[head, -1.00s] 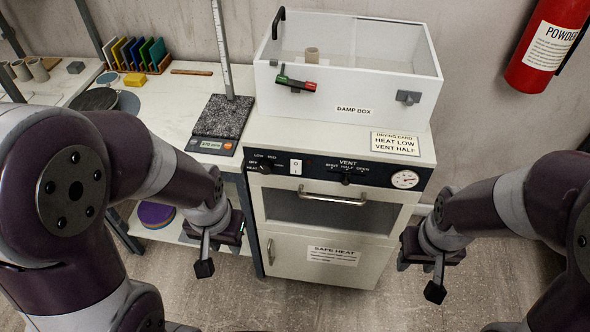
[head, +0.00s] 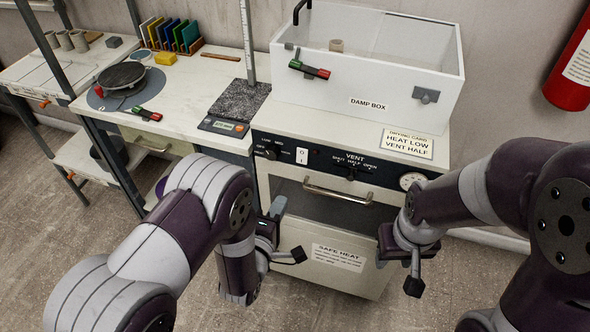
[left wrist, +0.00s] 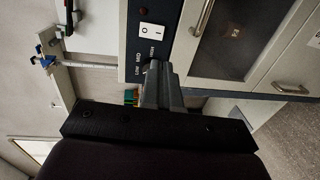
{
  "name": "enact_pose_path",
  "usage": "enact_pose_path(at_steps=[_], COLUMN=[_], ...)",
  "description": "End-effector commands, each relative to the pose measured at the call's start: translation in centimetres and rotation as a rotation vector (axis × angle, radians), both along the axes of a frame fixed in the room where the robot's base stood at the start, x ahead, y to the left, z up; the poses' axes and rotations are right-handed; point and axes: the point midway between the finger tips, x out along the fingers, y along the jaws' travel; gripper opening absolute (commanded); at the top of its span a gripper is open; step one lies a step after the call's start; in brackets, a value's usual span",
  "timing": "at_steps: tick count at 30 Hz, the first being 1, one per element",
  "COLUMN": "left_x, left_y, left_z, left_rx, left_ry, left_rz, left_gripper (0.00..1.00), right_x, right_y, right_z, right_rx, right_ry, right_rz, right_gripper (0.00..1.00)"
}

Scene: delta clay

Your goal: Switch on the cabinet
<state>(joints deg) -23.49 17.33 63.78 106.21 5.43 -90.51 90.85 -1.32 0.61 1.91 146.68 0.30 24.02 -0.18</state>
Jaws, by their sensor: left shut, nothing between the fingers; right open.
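The white cabinet (head: 285,235) has a dark control panel (head: 325,160) across its top front. A white rocker switch (head: 302,155) marked O and I sits near the panel's left end, right of a dark knob (head: 268,155) with OFF, LOW and MED labels. I cannot tell which way the rocker is pressed. My left gripper (head: 278,206) is shut and empty, below the panel's left part. In the left wrist view its fingers (left wrist: 155,70) point toward the panel and partly cover the knob area, with the rocker (left wrist: 151,32) beyond. My right gripper (head: 385,243) is open before the cabinet's right side.
The damp box (head: 370,85) stands on top. A workbench (head: 185,95) with a scale (head: 222,126) adjoins at left.

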Motion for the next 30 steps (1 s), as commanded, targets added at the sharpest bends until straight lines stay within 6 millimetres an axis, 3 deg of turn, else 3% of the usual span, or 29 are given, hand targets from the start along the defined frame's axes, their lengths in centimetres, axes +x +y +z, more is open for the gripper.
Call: enact_pose_path(at_steps=[11,24,30], left_x=[0.8,9.3,12.2], left_y=[-0.2,-3.0,-3.9], left_z=[-0.1,-1.2,-1.6], left_rx=[0.002,0.003,0.004], left_ry=[0.003,0.001,0.002], left_rz=[0.001,0.000,0.001], left_gripper=[0.00,0.00,0.00], right_x=[0.0,0.0,0.0], right_y=[0.0,0.0,0.0], right_z=[0.0,0.4,0.7], right_rx=[0.000,0.000,0.000], right_ry=[0.000,0.000,0.000], right_rz=[0.000,0.000,0.000], right_gripper=[0.43,0.43,0.43])
